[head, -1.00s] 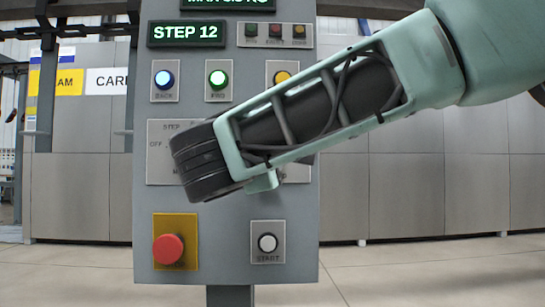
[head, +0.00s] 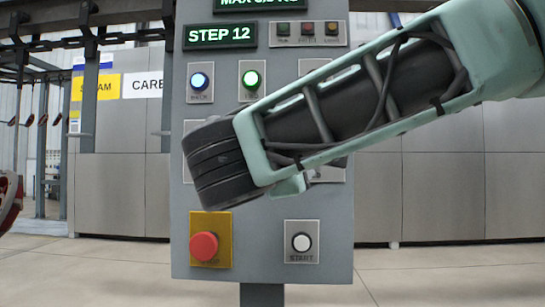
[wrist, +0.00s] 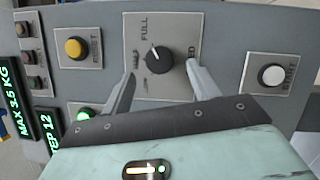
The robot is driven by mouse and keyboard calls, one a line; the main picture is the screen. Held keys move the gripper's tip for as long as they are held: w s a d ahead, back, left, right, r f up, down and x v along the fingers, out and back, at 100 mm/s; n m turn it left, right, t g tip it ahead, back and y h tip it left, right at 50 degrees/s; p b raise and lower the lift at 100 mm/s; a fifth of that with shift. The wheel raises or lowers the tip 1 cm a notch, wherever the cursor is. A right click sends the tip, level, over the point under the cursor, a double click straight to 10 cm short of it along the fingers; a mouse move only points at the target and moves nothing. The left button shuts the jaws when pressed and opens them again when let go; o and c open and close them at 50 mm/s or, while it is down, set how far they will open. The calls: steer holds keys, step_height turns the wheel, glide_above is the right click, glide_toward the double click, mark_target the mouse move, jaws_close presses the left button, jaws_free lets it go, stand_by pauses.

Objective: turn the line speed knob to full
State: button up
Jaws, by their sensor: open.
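The line speed knob (wrist: 158,59) is a round black knob with a white mark on a grey plate, seen in the wrist view. The mark points up and slightly left in that picture, toward the side of the FULL label (wrist: 145,27). My gripper (wrist: 161,70) is open, with one finger on each side of the knob's lower part. I cannot tell whether either finger touches it. In the head view my arm covers the knob and the gripper fingers.
The grey control panel (head: 262,225) fills the middle. A red stop button (head: 204,246) and a white START button (head: 301,242) sit below my arm. The yellow RESET button (wrist: 76,47) is left of the knob in the wrist view.

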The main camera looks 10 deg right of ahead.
steer(key=v, duration=1.3)
steer(key=shift+s, duration=0.2)
steer(key=shift+a, duration=0.15)
steer(key=s+d+f+n+g+y, duration=0.1)
steer(key=d+f+g+y, duration=0.2)
steer(key=f, duration=0.7)
steer(key=s+d+f+n+g+y, duration=0.1)
steer(key=d+f+g, duration=0.35)
steer(key=f, duration=0.65)
steer(key=s+a+f+m+g+y, duration=0.2)
steer(key=s+f+m+g+y, duration=0.65)
steer(key=f, duration=0.65)
step_height(320, 180, up, 20)
steer(key=s+n+t+p, duration=0.1)
steer(key=s+p, duration=0.1)
steer(key=p, duration=1.8)
steer(key=shift+s, duration=0.4)
